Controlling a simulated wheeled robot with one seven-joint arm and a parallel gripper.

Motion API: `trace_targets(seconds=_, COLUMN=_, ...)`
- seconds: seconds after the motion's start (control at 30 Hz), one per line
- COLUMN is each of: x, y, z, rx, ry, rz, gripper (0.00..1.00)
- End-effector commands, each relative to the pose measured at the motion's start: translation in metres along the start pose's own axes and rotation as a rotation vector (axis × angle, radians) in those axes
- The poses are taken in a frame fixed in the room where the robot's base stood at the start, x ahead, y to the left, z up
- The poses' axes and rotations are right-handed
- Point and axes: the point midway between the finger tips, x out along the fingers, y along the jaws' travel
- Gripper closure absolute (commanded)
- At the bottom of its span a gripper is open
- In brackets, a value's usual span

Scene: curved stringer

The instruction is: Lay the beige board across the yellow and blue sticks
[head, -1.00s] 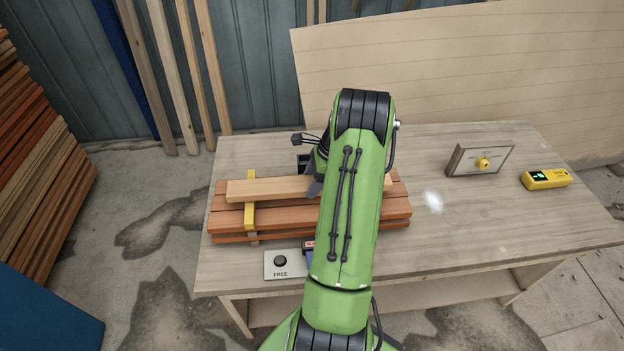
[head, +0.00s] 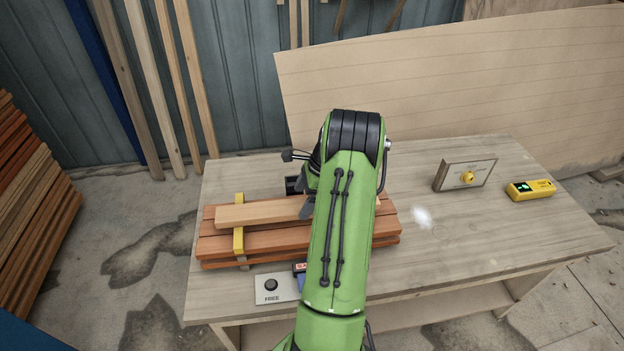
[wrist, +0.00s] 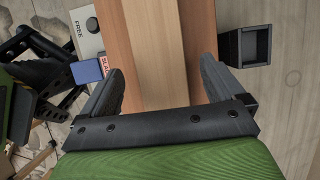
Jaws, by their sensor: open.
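The beige board (head: 255,213) lies on top of the stack, across the yellow stick (head: 239,240), whose ends show in front of and behind it. My arm hides much of the board's right part. A blue piece shows at the stack's front edge in the wrist view (wrist: 88,70); I cannot tell whether the board rests over the blue stick. My gripper (wrist: 158,70) is open above the stack, its fingers apart on either side of the boards, with nothing seen held between them. In the head view the gripper is mostly hidden behind my green arm.
Reddish boards (head: 215,245) are stacked under the beige board. A panel with a black button marked FREE (head: 271,286) lies in front. A dark open box (wrist: 245,46) stands behind the stack. A knob panel (head: 466,175) and a yellow device (head: 530,190) sit right.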

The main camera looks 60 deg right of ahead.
Motion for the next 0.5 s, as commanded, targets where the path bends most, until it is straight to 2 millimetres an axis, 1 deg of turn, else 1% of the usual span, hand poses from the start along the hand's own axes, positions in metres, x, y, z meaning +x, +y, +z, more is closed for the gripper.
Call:
trace_targets(seconds=0.03, x=-0.018, y=-0.001, z=0.000, rx=0.001, ry=0.001, rz=-0.007, gripper=0.05)
trace_targets(seconds=0.3, x=-0.097, y=-0.001, z=0.001, rx=0.000, ry=0.000, rz=-0.007, gripper=0.05)
trace_targets(seconds=0.4, x=-0.117, y=-0.001, z=0.001, rx=0.002, ry=0.000, rz=-0.005, gripper=0.05)
trace_targets(seconds=0.5, x=-0.129, y=-0.001, z=0.001, rx=0.001, ry=0.000, rz=-0.003, gripper=0.05)
